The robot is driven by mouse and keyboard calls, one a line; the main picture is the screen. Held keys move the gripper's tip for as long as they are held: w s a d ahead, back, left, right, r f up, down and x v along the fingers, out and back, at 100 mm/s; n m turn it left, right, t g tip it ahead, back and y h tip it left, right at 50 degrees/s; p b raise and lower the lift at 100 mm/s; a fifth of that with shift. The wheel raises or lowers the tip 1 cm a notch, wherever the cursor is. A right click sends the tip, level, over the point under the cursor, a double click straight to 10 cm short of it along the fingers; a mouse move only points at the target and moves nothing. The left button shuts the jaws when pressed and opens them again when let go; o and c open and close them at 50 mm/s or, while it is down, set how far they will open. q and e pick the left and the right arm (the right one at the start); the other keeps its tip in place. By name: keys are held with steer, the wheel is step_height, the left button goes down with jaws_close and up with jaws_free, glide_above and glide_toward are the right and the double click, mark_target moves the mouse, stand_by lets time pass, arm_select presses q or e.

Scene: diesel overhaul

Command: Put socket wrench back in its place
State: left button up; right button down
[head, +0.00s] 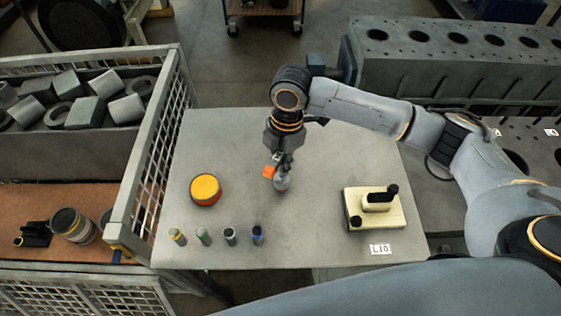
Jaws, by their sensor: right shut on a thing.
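My right gripper (279,168) reaches down over the middle of the grey table (320,155). It is shut on a small tool with an orange part (268,172) and a rounded silver-grey end (282,183). The tool is partly hidden by the gripper, and I cannot tell for sure that it is the socket wrench. I also cannot tell whether it touches the table. A cream block (359,216) with a raised cream part and black knobs sits on the table's right side, near a white L10 label (381,249). My left gripper is not in view.
Several small cylinders with coloured bands (203,236) stand in a row at the table's front left. A yellow-topped round tin (205,188) stands behind them. A mesh-sided crate (157,150) borders the left edge. An engine block (450,80) stands behind right.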

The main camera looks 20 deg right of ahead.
mark_target(280, 156)
steer(key=shift+f, duration=0.1)
steer(key=shift+f+b, duration=0.45)
steer(key=shift+f, duration=0.65)
steer(key=c, duration=0.7)
jaws_free()
steer(key=shift+c, duration=0.2)
step_height(280, 156, up, 3)
steer(key=p, duration=0.3)
steer(key=shift+f, duration=0.1)
step_height(280, 156, up, 2)
steer(key=shift+r+p, duration=0.2)
steer(key=shift+p, duration=0.7)
steer(key=shift+r, duration=1.95)
